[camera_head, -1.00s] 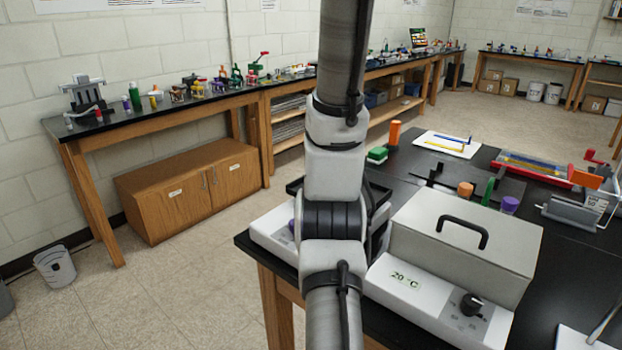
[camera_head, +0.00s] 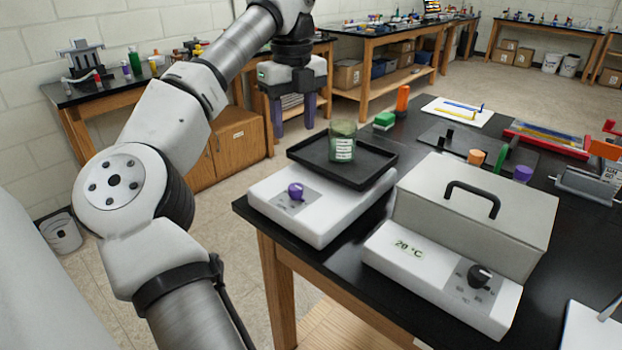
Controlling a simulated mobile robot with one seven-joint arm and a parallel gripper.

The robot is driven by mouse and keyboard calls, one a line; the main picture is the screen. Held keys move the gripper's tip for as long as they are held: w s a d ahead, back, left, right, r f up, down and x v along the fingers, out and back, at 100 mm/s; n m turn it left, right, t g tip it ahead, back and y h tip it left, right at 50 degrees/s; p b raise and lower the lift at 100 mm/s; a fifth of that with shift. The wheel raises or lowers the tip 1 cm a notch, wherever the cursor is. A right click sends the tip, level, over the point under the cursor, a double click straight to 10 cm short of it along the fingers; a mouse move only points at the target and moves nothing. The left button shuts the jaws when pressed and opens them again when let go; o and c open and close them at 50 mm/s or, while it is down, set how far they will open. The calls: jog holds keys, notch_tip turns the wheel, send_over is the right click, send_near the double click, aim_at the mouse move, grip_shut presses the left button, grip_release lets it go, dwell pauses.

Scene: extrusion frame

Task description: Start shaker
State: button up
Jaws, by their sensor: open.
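The shaker (camera_head: 318,225) is a white box near the left corner of the black table. Its front panel has a purple knob (camera_head: 296,190). A black tray platform (camera_head: 308,152) sits on top of it, and a greenish glass vessel with a white label (camera_head: 342,146) stands upright on the platform. My gripper (camera_head: 295,118) points downward behind and left of the shaker, above the floor between the tables. Its two purple-grey fingers are apart with nothing between them. It touches neither the knob nor the vessel.
Right of the shaker stands a white unit with a grey lidded box (camera_head: 475,215), a black handle, a black knob and a "20 °C" display. An orange cylinder (camera_head: 402,98) and a green block (camera_head: 384,120) stand behind the shaker.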

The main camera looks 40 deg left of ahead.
aim_at(296, 186)
notch_tip(296, 186, down, 14)
jog(key=shift+r+p, duration=0.15)
jog(key=shift+p, duration=0.5)
jog(key=c, duration=1)
